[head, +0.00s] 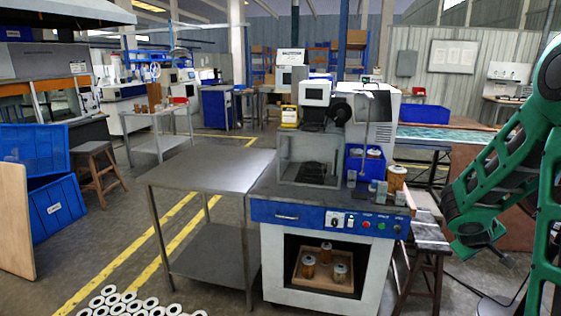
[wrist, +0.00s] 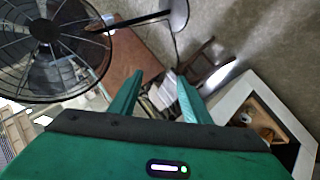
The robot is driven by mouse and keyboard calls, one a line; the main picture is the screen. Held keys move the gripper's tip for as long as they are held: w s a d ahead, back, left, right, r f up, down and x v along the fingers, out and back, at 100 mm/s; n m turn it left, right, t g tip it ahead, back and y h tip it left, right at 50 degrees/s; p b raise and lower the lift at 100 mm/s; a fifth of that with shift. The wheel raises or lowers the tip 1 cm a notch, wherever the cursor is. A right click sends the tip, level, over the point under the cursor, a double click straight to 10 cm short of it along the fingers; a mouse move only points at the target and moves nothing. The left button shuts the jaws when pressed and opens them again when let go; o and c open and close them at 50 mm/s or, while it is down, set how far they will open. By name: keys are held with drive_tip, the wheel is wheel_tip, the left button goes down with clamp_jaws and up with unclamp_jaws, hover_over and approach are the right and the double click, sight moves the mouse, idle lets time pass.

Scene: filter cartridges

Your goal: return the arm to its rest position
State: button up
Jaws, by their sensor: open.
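My green arm (head: 497,165) hangs bent at the right side of the head view, to the right of the workbench. In the wrist view my gripper (wrist: 160,76) is open, with its two green fingers apart and nothing held between them. Below the fingertips lie the floor and a dark stool. The fingertips cannot be made out clearly in the head view. The arm stands clear of the bench and touches no cartridge that I can see.
The blue-and-white bench (head: 275,270) holds a wooden tray (head: 322,286) with three cartridges in its lower bay. A cartridge (head: 396,179) and blue bin (head: 373,166) stand on top. A stool (head: 430,262) stands between bench and arm. A fan (wrist: 45,45) shows in the wrist view.

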drive_tip(key=s+a+r+m+g+y, duration=0.2)
drive_tip(key=s+a+y, duration=0.1)
drive_tip(key=s+a, duration=0.4)
drive_tip(key=s+a+r+m+g+y, duration=0.1)
drive_tip(key=s+a+r+m+y, duration=0.1)
drive_tip(key=s+a, duration=0.5)
drive_tip(key=s+a+r+m+g+y, duration=0.2)
drive_tip(key=s+a, duration=0.4)
drive_tip(key=s, duration=1)
drive_tip(key=shift+s+a+r+m+g+y, duration=0.3)
drive_tip(key=shift+s+a+r+m+y, duration=0.15)
drive_tip(key=shift+m+y, duration=0.5)
drive_tip(key=shift+w+d, duration=0.1)
